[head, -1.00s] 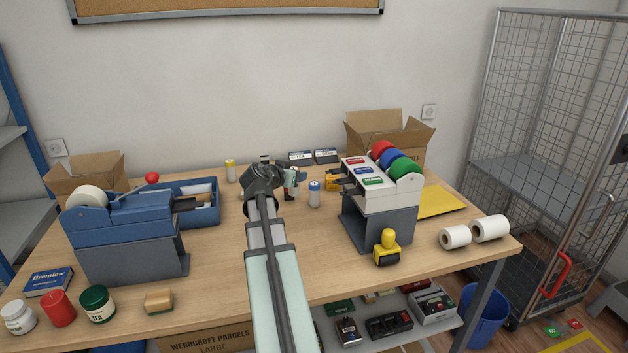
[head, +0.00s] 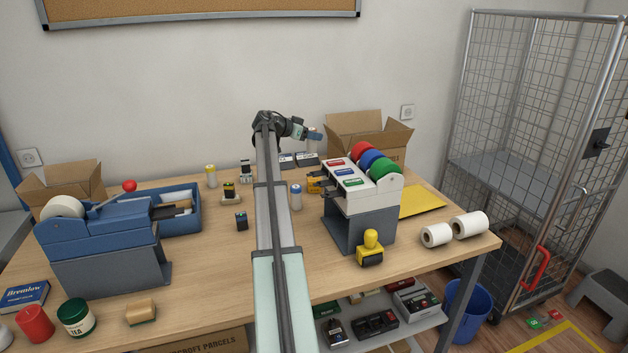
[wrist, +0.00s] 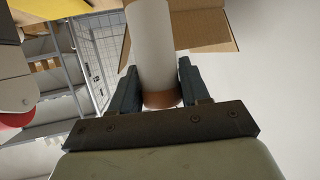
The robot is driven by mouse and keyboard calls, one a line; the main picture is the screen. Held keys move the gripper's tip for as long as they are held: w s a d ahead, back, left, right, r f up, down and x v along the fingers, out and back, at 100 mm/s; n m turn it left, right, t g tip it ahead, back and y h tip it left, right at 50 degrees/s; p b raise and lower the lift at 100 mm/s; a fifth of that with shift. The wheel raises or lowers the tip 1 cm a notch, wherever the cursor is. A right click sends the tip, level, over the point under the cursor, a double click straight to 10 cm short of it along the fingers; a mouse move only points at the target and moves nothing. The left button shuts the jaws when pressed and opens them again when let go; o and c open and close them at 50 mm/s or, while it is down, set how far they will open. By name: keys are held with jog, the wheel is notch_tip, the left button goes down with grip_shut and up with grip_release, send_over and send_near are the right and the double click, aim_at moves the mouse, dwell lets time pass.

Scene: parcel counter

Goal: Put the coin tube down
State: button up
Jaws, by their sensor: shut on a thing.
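My gripper (head: 314,135) is raised above the back of the counter, left of the right-hand cardboard box. It is shut on a coin tube (wrist: 152,45), a white cylinder with a copper-brown end band, held between the two fingers in the wrist view. In the head view only a pale bit of this tube (head: 313,129) shows by the fingers. A blue-capped tube (head: 296,197) stands upright on the counter right of my arm. A yellow-capped tube (head: 211,176) stands upright at the back left.
The right-hand cardboard box (head: 368,138) stands open behind the white tape dispenser (head: 350,196). Small dark-and-white boxes (head: 307,160) lie at the back. Stamps (head: 231,193) stand left of my arm. The blue dispenser (head: 105,240) is at left.

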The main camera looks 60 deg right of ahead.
jog(key=shift+s+a+m+g+y, duration=0.5)
jog(key=shift+s+a+m+g, duration=0.05)
jog(key=shift+s+m+g, duration=0.15)
send_over(314, 179)
jog(key=shift+d+f, duration=0.2)
jog(key=shift+f, duration=4.85)
jog(key=shift+f, duration=0.1)
jog(key=o, duration=1.2)
jog(key=shift+f, duration=0.1)
jog(key=shift+c, duration=0.2)
jog(key=shift+w+r, duration=0.1)
jog(key=shift+r, duration=0.1)
jog(key=v, duration=1.2)
